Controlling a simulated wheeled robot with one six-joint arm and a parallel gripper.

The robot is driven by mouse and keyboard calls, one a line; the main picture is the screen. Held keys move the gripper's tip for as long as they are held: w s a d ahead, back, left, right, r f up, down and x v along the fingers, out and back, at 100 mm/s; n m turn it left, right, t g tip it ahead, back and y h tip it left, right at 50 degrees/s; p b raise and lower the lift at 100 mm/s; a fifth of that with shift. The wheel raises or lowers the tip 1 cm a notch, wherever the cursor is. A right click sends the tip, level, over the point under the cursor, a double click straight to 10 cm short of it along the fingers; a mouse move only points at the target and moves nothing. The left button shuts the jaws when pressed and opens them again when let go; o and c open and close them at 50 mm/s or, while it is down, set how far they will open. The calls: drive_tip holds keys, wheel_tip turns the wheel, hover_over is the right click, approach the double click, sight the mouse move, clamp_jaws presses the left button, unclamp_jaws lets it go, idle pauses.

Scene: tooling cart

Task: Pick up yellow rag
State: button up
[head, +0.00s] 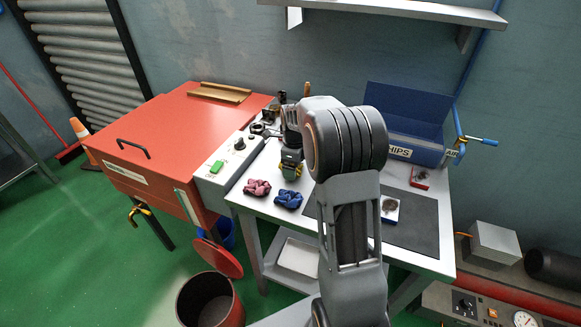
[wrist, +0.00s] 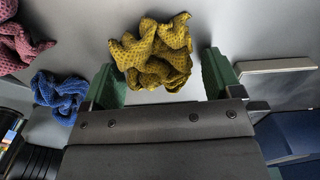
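The yellow rag (wrist: 152,52) lies crumpled on the grey cart top in the wrist view. My gripper (wrist: 160,66) is open, its two green fingers on either side of the rag, with visible gaps between rag and fingers. The rag reaches past the fingertips in the picture. In the head view my gripper (head: 290,168) points down at the cart top, and the yellow rag is mostly hidden by it.
A blue rag (head: 288,198) and a pink rag (head: 257,188) lie close by, in front of my gripper. A blue chips bin (head: 415,152) stands at the back right, a dark mat (head: 415,235) in front of it. A red cabinet (head: 165,140) stands left.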

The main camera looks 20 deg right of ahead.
drive_tip(key=c, duration=0.8)
drive_tip(key=shift+o, duration=0.2)
drive_tip(key=shift+r, duration=0.6)
wheel_tip(320, 180, up, 2)
drive_tip(key=shift+r, duration=0.15)
drive_tip(key=s+a+r, duration=0.6)
drive_tip(key=s+r, duration=0.3)
drive_tip(key=s, duration=0.3)
drive_tip(key=shift+s+a+r+b, duration=0.15)
drive_tip(key=shift+s+r+b, duration=0.1)
drive_tip(key=shift+b, duration=0.05)
